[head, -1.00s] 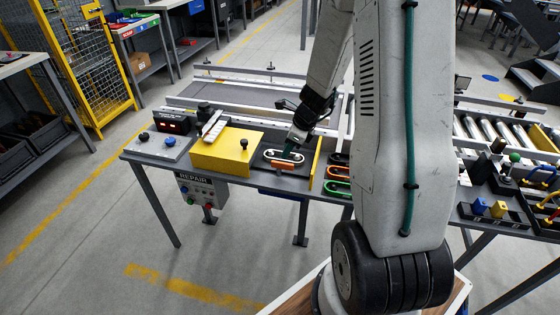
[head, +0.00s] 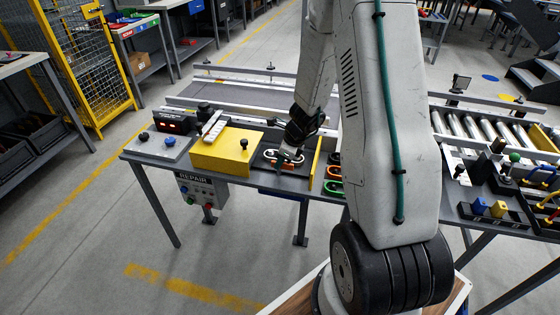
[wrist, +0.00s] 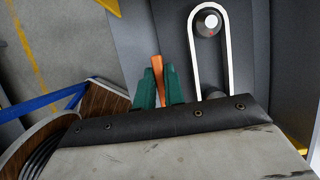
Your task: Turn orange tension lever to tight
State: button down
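The orange tension lever (wrist: 158,68) stands up between the two teal fingers of my gripper (wrist: 161,86) in the wrist view. The fingers lie close against both sides of it, with no clear gap, so my gripper looks shut on it. The lever's lower end is hidden by my wrist. A white belt loop (wrist: 193,55) runs around a round grey pulley (wrist: 208,22) with a red mark, just right of the lever. In the head view my gripper (head: 285,163) is down at the dark panel with the white loop (head: 270,154); the lever cannot be made out there.
A yellow box-like cover (head: 222,155) stands left of the panel, and an upright yellow plate (head: 315,163) stands close on its right. Several coloured loops (head: 333,186) lie beyond that plate. A conveyor (head: 235,95) runs behind the bench.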

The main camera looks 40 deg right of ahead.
jog(key=shift+n, duration=0.3)
jog(key=n+g+y, duration=0.1)
jog(key=n, duration=0.2)
jog(key=shift+w+d, duration=0.1)
jog(key=n, duration=0.2)
jog(key=n+g, duration=0.1)
jog(key=n, duration=0.2)
jog(key=shift+g+y, duration=0.3)
jog(key=shift+y, duration=0.1)
jog(key=n+g, duration=0.1)
jog(key=n, duration=0.3)
jog(key=shift+w+g, duration=0.15)
jog(key=shift+g, duration=0.25)
jog(key=n+g, duration=0.1)
jog(key=n, duration=0.1)
jog(key=n+h, duration=0.1)
jog(key=n, duration=0.2)
jog(key=shift+g, duration=0.4)
jog(key=shift+n, duration=0.3)
jog(key=shift+w, duration=0.1)
jog(key=c, duration=1.5)
grip_release()
